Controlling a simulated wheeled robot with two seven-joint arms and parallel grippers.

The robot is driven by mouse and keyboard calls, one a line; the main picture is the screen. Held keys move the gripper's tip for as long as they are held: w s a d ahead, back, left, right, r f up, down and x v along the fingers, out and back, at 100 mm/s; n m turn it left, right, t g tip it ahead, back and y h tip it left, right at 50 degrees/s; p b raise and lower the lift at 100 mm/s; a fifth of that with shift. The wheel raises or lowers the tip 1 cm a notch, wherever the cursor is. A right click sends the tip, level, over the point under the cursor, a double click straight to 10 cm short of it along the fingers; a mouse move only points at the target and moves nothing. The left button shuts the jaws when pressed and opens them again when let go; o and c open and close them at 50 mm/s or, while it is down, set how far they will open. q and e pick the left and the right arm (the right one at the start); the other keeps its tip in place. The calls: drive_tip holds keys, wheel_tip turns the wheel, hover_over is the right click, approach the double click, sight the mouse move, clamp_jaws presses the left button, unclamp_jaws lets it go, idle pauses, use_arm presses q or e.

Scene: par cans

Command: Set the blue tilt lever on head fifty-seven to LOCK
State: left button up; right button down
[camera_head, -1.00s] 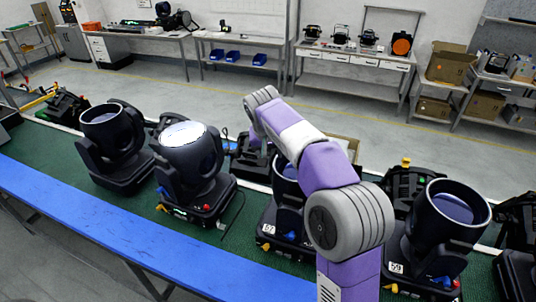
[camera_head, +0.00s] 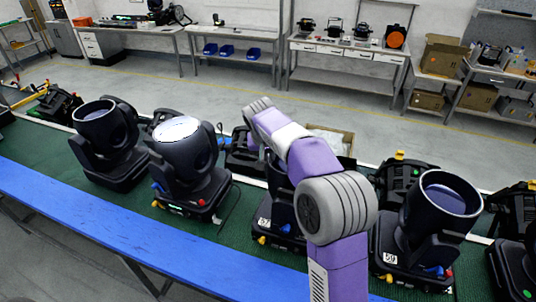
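Head fifty-seven (camera_head: 282,205) is a black moving-head fixture near the middle, with a white "57" label on its base. My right arm (camera_head: 312,160) passes in front and hides much of its right side. The blue tilt lever (camera_head: 286,228) shows as a small blue piece low on the head, just left of my arm; its setting is too small to read. A yellow lever (camera_head: 262,240) is at the base's front left corner. My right arm reaches up and left past the head; its gripper fingers cannot be made out. My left gripper is out of view.
Head fifty-nine (camera_head: 425,230) stands close right of my arm. A head with a bright white lens (camera_head: 178,130) and another dark head (camera_head: 100,140) stand to the left. The green mat (camera_head: 75,195) has a blue front edge (camera_head: 130,235). More fixtures stand behind.

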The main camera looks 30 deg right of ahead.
drive_tip(key=shift+a, duration=0.1)
drive_tip(key=shift+s+d+r+t+y+b, duration=0.4)
drive_tip(key=shift+d+t+b, duration=0.1)
drive_tip(key=shift+b, duration=0.25)
drive_tip(key=shift+s+r, duration=0.25)
drive_tip(key=shift+r, duration=0.05)
drive_tip(key=shift+w+r, duration=0.1)
drive_tip(key=c, duration=1.2)
unclamp_jaws()
drive_tip(key=v, duration=0.7)
drive_tip(key=shift+s+r, duration=0.2)
drive_tip(key=shift+s, duration=0.05)
